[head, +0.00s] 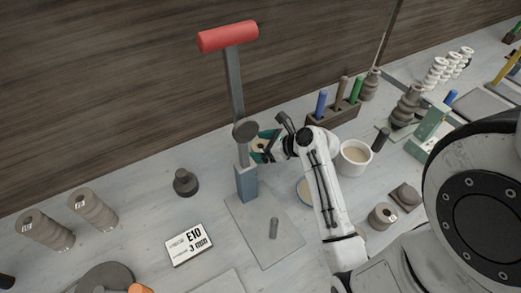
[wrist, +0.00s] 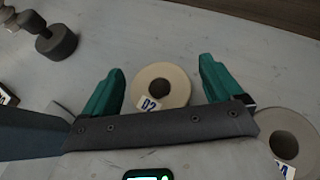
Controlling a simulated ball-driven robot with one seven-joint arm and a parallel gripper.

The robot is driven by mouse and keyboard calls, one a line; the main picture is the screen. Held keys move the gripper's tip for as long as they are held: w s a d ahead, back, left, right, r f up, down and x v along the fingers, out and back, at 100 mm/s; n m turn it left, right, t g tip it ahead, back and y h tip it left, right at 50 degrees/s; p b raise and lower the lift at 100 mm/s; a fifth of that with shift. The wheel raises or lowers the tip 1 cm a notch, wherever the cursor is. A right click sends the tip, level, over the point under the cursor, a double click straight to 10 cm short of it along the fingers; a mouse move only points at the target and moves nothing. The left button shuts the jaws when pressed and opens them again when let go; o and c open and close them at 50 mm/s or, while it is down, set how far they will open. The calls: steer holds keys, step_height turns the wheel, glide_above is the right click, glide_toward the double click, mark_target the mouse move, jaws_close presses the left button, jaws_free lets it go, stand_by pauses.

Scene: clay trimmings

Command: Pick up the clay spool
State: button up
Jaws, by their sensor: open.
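In the wrist view a pale beige clay spool (wrist: 176,92) shows end-on, a round ring with a dark centre hole and a white tag reading D2. My gripper (wrist: 162,66) is open, its two green fingers standing left and right of this spool with a gap at each side. The spool's lower edge meets the dark gripper body in the picture. In the head view my gripper (head: 262,147) is behind the upright lever press, and a small pale part of the spool (head: 257,145) shows between the green fingers. Most of it is hidden there.
A second, greyer spool (wrist: 289,127) with a tag lies close right of my gripper. A press with a red handle (head: 228,37) stands on a grey plate (head: 262,246) in front. A dark weight (head: 185,182), tagged spools (head: 43,230) and a white cup (head: 354,157) stand around.

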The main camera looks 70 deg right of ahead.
steer(key=shift+w+f, duration=0.35)
steer(key=shift+w, duration=0.15)
steer(key=shift+c, duration=0.3)
steer(key=c, duration=1.1)
steer(key=shift+c, duration=0.3)
steer(key=shift+r, duration=0.1)
